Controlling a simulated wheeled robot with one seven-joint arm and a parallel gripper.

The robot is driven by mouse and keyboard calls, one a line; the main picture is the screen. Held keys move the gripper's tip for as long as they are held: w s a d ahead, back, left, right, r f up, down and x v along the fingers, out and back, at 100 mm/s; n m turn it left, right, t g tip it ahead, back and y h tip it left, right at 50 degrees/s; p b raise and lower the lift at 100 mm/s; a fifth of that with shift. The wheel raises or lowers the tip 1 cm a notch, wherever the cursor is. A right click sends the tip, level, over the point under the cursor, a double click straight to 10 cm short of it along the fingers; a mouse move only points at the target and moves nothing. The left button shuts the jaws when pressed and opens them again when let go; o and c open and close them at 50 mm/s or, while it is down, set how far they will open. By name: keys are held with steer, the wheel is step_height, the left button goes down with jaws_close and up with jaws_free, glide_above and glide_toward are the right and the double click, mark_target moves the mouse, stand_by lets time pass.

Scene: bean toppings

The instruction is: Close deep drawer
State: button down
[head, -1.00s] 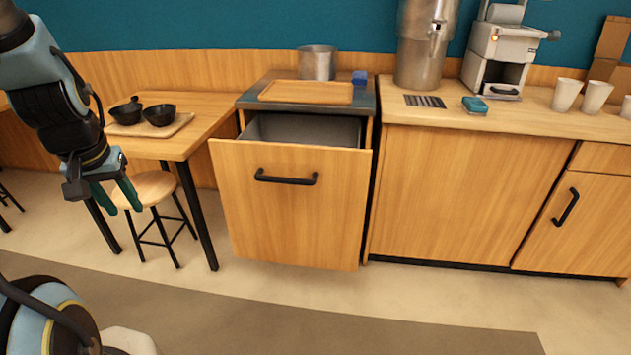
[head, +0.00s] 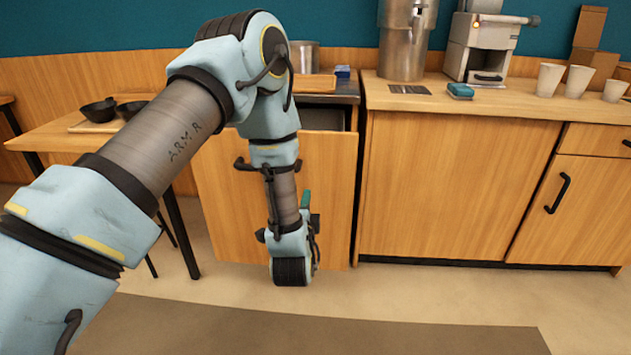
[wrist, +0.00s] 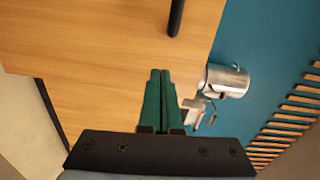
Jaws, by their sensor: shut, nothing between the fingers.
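The deep drawer's wooden front (head: 335,190) stands out from its cabinet under the dark counter. A strip of its dark grey inside (head: 338,118) shows above the front, so it is open. My arm hides the middle of the front and most of its black handle (head: 241,164). My gripper (head: 306,198) is in front of the drawer face, below handle height, its green fingers partly hidden by the wrist. In the wrist view the green fingers (wrist: 160,100) are together and empty, over the wooden front (wrist: 90,50), with the handle (wrist: 175,15) beyond. I cannot tell whether they touch it.
A table (head: 50,137) with black bowls (head: 98,110) stands on the left. On the right is a closed wooden cabinet (head: 450,190) with a coffee machine (head: 480,48) and cups (head: 549,80) on top. The floor in front is clear.

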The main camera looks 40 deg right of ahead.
steer(key=s, duration=0.1)
steer(key=p, duration=0.2)
glide_toward(317, 168)
steer(key=shift+m, duration=0.3)
steer(key=x, duration=0.6)
steer(key=shift+w+d, duration=0.25)
steer(key=shift+w, duration=0.05)
